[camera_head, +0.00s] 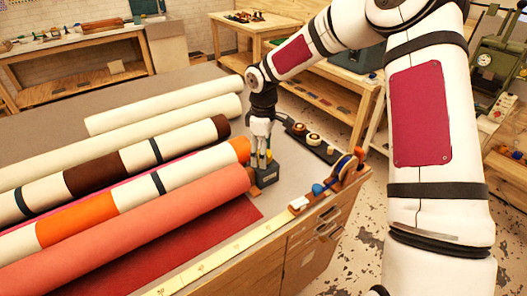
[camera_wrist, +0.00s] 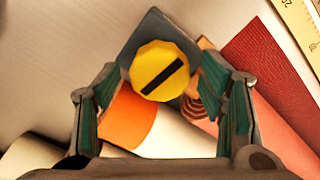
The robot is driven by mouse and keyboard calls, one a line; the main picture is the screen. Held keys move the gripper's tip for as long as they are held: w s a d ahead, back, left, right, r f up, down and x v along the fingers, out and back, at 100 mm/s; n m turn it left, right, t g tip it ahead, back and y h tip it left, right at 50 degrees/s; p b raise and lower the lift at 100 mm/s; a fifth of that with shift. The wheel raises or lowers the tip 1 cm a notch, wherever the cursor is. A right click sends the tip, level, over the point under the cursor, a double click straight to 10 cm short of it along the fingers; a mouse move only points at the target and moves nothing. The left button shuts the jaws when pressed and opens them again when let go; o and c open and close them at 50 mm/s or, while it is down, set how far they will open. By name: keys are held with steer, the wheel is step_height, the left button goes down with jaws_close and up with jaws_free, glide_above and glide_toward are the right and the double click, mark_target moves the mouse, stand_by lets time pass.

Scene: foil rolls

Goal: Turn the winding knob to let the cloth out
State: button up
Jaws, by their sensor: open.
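The yellow winding knob (camera_wrist: 159,71) with a black bar across its face sits on a dark grey block (camera_wrist: 140,38) in the wrist view. The bar slants up to the right. In the head view the block (camera_head: 268,177) stands at the roll ends. My gripper (camera_wrist: 160,88) is open above the knob, one finger to either side, with no clear contact visible. A salmon cloth roll (camera_head: 150,222) lies beside the block, with a red cloth (camera_head: 225,222) flat in front of it. The roll's link to the knob is hidden.
Striped rolls (camera_head: 125,164) and cream rolls (camera_head: 165,108) lie behind on the table. A yellow measuring strip (camera_head: 225,252) runs along the front edge. A tool with a blue ball (camera_head: 318,188) stands at the right corner, and a dark tray (camera_head: 325,152) holds round parts.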

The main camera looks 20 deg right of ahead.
steer(key=c, duration=1.2)
steer(key=shift+o, duration=0.2)
steer(key=shift+n, duration=0.8)
steer(key=o, duration=1.2)
steer(key=shift+c, duration=0.2)
step_height(320, 180, up, 12)
